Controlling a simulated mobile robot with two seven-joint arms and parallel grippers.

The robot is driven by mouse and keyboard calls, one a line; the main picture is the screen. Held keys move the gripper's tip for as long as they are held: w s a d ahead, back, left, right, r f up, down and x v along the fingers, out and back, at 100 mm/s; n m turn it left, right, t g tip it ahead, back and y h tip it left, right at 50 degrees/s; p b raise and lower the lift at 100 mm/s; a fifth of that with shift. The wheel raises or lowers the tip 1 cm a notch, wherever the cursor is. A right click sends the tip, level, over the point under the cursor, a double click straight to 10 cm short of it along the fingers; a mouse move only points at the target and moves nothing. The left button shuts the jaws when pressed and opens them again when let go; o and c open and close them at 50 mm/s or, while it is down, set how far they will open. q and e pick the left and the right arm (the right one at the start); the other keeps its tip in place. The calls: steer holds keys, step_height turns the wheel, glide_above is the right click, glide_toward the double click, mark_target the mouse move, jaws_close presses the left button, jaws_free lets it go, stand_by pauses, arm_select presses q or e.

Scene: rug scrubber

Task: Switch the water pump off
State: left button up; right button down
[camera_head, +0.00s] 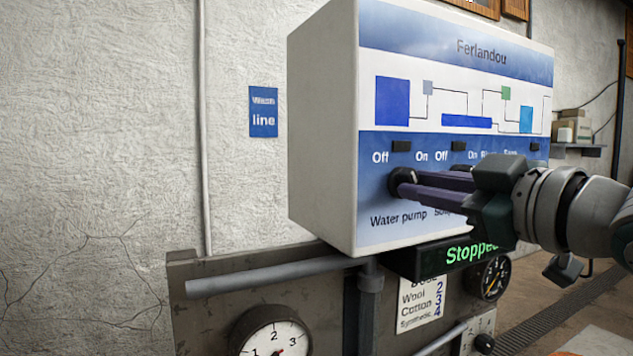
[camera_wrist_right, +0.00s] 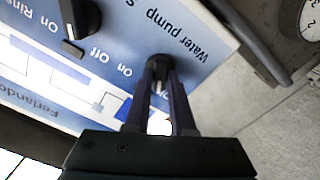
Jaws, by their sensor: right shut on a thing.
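The control box (camera_head: 322,130) is a white cabinet with a blue and white front panel. The dark water pump knob (camera_head: 402,184) sits above the label "Water pump", with "Off" printed to its upper left and "On" to its upper right. My right gripper (camera_head: 404,186) comes in from the right and is shut on this knob. In the right wrist view the knob (camera_wrist_right: 160,66) is between the fingertips, and the panel appears upside down. The fingers hide part of the knob, so I cannot tell its setting for sure. My left gripper is not in view.
A second dark knob (camera_wrist_right: 78,25) with a white mark is close beside the fingers. A display (camera_head: 470,252) under the box reads "Stopped" in green. Gauges (camera_head: 270,338) and pipes (camera_head: 270,273) are below.

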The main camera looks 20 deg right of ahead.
stand_by(0.3)
steer(key=c, duration=0.8)
jaws_free()
steer(key=shift+o, duration=0.2)
steer(key=s+b, duration=0.2)
steer(key=s, duration=0.8)
steer(key=shift+d+b, duration=0.3)
steer(key=shift+d, duration=0.1)
